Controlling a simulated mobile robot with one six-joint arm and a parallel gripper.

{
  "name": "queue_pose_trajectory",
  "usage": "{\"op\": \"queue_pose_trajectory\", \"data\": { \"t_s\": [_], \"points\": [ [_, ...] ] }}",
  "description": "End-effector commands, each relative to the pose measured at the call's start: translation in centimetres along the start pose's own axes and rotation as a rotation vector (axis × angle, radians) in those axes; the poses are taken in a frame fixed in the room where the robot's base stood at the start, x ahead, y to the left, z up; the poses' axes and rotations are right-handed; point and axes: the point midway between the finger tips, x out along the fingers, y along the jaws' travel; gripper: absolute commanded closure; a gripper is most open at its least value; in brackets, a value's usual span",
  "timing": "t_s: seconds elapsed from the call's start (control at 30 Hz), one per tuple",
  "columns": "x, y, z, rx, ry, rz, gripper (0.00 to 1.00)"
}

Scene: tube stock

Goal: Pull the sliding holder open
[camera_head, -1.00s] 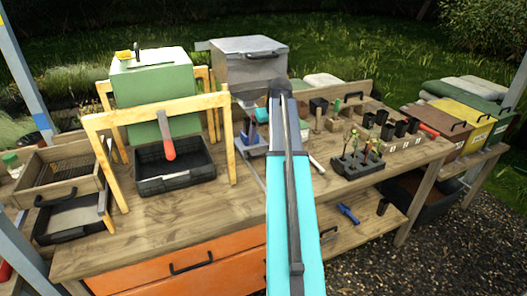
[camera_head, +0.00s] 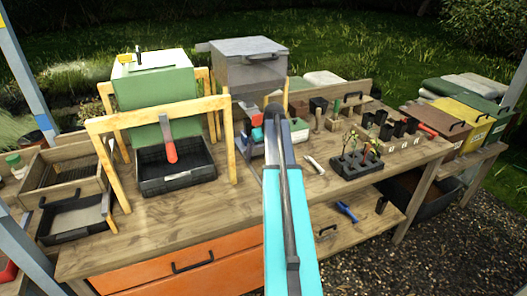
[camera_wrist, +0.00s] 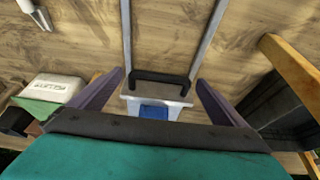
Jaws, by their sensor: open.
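The sliding holder (camera_wrist: 157,105) shows in the wrist view as a pale tray front with a blue part and a black bar handle (camera_wrist: 160,77) across it. Two straight grey rails (camera_wrist: 204,45) run from it toward the top of the picture. My gripper (camera_wrist: 161,80) is open, with one purple finger on each side of the handle. Nothing is clearly gripped, and I cannot tell whether either finger touches the handle. In the head view, my arm hides most of the holder and the gripper.
A black tray (camera_head: 190,183) under a wooden frame (camera_head: 95,130) stands left of my arm. A seedling block (camera_head: 350,168) stands to the right. A white-and-green box (camera_wrist: 52,90) is left of the fingers in the wrist view. The bench front is mostly clear.

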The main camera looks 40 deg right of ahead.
Motion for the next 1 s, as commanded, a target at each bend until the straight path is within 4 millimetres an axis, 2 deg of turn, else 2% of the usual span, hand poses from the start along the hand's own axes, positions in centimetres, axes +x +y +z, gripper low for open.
{"op": "queue_pose_trajectory", "data": {
  "t_s": [0.43, 0.47, 0.73, 1.0],
  "points": [
    [0.65, 0.0, 0.01, 0.0, 0.0, 0.0, 0.04],
    [0.65, 0.0, 0.01, 0.0, 0.0, 0.0, 0.08],
    [0.63, 0.04, 0.01, 0.0, 0.0, 0.001, 0.53],
    [0.54, -0.04, 0.26, -0.001, 0.0, 0.002, 0.53]
  ]
}}
